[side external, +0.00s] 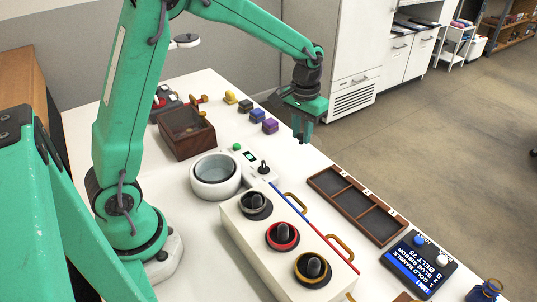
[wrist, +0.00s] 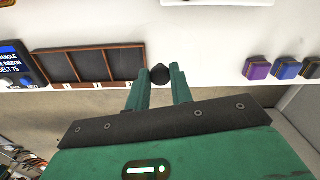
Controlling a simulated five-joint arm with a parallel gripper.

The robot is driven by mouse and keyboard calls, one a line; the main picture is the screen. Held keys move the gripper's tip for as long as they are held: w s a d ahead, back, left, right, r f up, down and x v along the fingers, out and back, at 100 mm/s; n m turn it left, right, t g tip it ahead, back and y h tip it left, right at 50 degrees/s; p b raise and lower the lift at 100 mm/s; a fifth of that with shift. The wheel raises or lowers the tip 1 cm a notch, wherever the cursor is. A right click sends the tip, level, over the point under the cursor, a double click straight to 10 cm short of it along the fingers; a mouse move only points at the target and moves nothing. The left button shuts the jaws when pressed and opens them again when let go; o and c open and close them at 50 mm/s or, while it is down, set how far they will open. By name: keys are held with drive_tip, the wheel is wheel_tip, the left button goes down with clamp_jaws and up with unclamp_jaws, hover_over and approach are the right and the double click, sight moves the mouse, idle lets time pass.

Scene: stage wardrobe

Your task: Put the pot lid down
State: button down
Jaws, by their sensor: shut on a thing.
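My gripper (side external: 302,130) hangs fingers down above the table's far right edge. In the wrist view its fingertips (wrist: 160,76) close on a small dark round piece (wrist: 159,75). In the side view the held piece is not distinct. A round grey-white pot (side external: 215,177) stands open on the table, to the left of and nearer than my gripper. I cannot make out the pot lid elsewhere with certainty.
A white box (side external: 268,259) carries several dark knobs with coloured rings. A brown compartment tray (side external: 357,205) looks empty. Several small blocks (side external: 254,116), a wooden box (side external: 187,132) and a control panel (side external: 250,160) surround the pot. A dark display (side external: 418,264) stands at lower right.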

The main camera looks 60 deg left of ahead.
drive_tip(key=w+a+f, duration=0.1)
drive_tip(key=a+f, duration=0.1)
drive_tip(key=a, duration=0.1)
drive_tip(key=w+a+f, duration=0.1)
drive_tip(key=a+f, duration=0.1)
drive_tip(key=a, duration=0.1)
drive_tip(key=w+a+f, duration=0.1)
drive_tip(key=a+f, duration=0.1)
drive_tip(key=a, duration=0.2)
drive_tip(key=shift+w+f, duration=0.15)
drive_tip(key=shift+f, duration=2.05)
drive_tip(key=shift+f, duration=0.2)
drive_tip(key=c, duration=1.2)
unclamp_jaws()
drive_tip(key=shift+c, duration=0.2)
drive_tip(key=shift+r, duration=0.15)
wheel_tip(320, 180, up, 12)
drive_tip(key=shift+r, duration=0.2)
